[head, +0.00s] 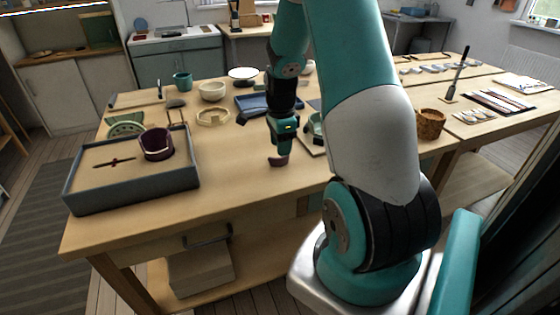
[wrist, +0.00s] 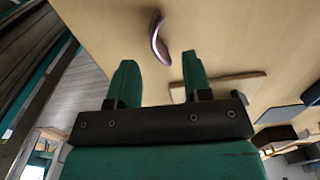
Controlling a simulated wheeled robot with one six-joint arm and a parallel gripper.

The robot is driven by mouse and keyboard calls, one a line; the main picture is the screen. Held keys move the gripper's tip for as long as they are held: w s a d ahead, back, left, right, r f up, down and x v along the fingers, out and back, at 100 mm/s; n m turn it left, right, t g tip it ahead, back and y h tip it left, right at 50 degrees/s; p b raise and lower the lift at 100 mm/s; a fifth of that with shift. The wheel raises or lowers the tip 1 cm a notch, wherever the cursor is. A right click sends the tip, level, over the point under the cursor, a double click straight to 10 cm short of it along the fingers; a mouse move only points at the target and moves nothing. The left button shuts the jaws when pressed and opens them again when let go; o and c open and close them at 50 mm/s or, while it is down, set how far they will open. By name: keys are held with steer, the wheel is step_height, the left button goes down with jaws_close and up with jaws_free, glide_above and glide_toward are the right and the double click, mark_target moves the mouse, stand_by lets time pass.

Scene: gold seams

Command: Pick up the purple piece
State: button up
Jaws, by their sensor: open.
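The purple piece (wrist: 159,38) is a small curved shard, dark purple with a paler edge. In the wrist view it lies just beyond my fingertips, roughly in line with the gap between them. In the head view the small dark shard (head: 278,161) is on the wooden table below my gripper (head: 284,142). My gripper, also in the wrist view (wrist: 160,66), is open with nothing between its two green fingers. It looks apart from the piece. A dark purple broken cup (head: 157,146) stands in a blue-grey tray (head: 135,194) at the table's left.
A dark stick-like item (head: 114,162) lies in the tray. A wooden octagonal ring (head: 213,117), a white bowl (head: 212,91) and a blue tray (head: 253,105) stand behind. A cork-like pot (head: 430,124) is to the right.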

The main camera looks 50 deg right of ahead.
mark_target(280, 160)
step_height(280, 160, down, 5)
steer(key=shift+a+r, duration=0.1)
steer(key=shift+a, duration=0.05)
jaws_close()
stand_by(0.4)
